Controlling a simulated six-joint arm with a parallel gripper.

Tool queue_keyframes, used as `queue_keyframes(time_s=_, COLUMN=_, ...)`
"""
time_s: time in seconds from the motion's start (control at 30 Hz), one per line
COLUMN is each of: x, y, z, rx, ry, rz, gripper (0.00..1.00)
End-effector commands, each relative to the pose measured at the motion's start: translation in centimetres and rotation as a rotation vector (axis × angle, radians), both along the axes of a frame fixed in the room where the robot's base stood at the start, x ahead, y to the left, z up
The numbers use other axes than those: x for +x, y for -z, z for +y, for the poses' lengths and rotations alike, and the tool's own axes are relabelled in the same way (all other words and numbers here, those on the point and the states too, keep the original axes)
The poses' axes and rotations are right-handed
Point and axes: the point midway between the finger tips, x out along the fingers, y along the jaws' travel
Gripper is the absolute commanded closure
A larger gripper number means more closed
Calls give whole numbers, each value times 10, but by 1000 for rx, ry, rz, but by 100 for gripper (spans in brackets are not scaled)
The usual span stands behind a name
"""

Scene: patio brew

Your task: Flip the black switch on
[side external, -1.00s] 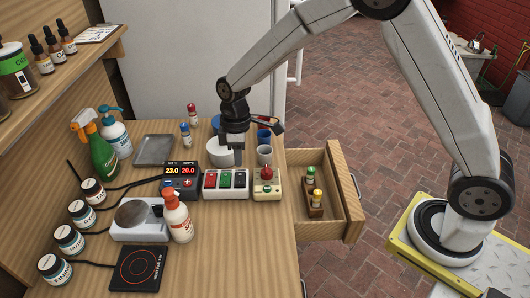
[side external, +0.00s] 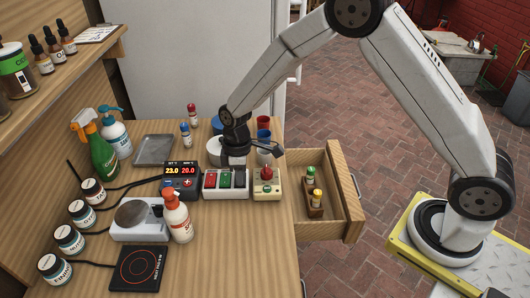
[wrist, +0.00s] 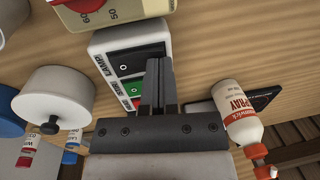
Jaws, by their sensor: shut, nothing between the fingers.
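The white switch box (side external: 226,193) stands on the bench and carries a red, a green and a black rocker switch. In the wrist view, the black switch (wrist: 123,68) sits at the end beside the "LAMP" label, with an "O" mark on its face. The green switch (wrist: 129,90) is beside it, and the red one is partly hidden by my fingers. My gripper (wrist: 156,62) is shut and empty, pointing down at the box close to the black switch. I cannot tell whether the fingertips touch it.
A cream box with a red knob (side external: 267,172) stands right beside the switch box. A temperature controller (side external: 181,181) is on its left. A white pot (wrist: 52,105) is close behind. A spray bottle (side external: 177,217) stands in front. An open drawer (side external: 330,225) juts out right.

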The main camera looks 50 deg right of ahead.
Motion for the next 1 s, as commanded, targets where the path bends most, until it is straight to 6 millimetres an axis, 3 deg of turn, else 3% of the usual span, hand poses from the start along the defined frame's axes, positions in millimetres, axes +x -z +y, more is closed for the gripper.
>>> queue_keyframes(time_s=1.0, x=10, y=-6, z=-10, rx=0, ry=0, rz=1, gripper=100)
